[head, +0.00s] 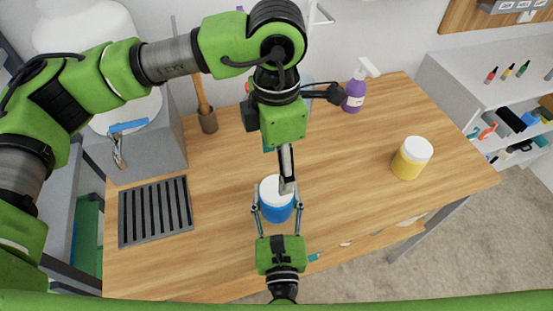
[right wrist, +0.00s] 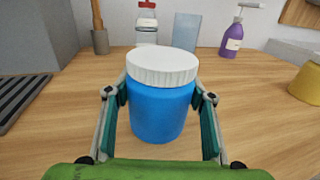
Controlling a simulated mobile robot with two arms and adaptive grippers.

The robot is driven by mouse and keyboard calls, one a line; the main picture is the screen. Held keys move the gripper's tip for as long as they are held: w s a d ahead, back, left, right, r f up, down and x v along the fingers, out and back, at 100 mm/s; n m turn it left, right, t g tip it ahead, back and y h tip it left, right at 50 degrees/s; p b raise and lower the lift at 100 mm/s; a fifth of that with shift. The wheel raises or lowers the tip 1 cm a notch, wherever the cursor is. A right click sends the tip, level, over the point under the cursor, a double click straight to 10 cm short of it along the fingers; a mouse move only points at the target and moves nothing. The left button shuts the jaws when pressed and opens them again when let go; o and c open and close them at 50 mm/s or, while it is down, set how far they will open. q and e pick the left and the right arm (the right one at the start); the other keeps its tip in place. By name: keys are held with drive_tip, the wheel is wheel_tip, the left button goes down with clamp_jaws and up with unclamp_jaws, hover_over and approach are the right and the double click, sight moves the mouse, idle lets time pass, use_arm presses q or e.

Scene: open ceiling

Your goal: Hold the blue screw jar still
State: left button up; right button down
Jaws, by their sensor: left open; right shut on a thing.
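The blue screw jar (head: 276,214) stands upright on the wooden table with its white lid (head: 265,187) on. It also shows in the right wrist view (right wrist: 160,115), with the ribbed lid on top. My right gripper (head: 277,207) reaches in from the front, its fingers on either side of the jar's blue body, shut on it. My left gripper (head: 287,188) comes down from above and behind, its fingertips over the lid and hiding part of it. Its fingers are seen edge-on and hold nothing visible; whether they touch the lid is unclear.
A yellow jar with a white lid (head: 409,164) stands to the right on the table (head: 340,195). A purple spray bottle (head: 353,95) is at the back. A dark slotted rack (head: 155,212) lies at left. The table between the blue and yellow jars is clear.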

sight(276, 188)
use_arm(q)
drive_tip(key=shift+f, duration=0.15)
drive_tip(key=shift+f, duration=3.9)
drive_tip(key=c, duration=1.2)
drive_tip(key=shift+o, duration=0.2)
drive_tip(key=o, duration=1.3)
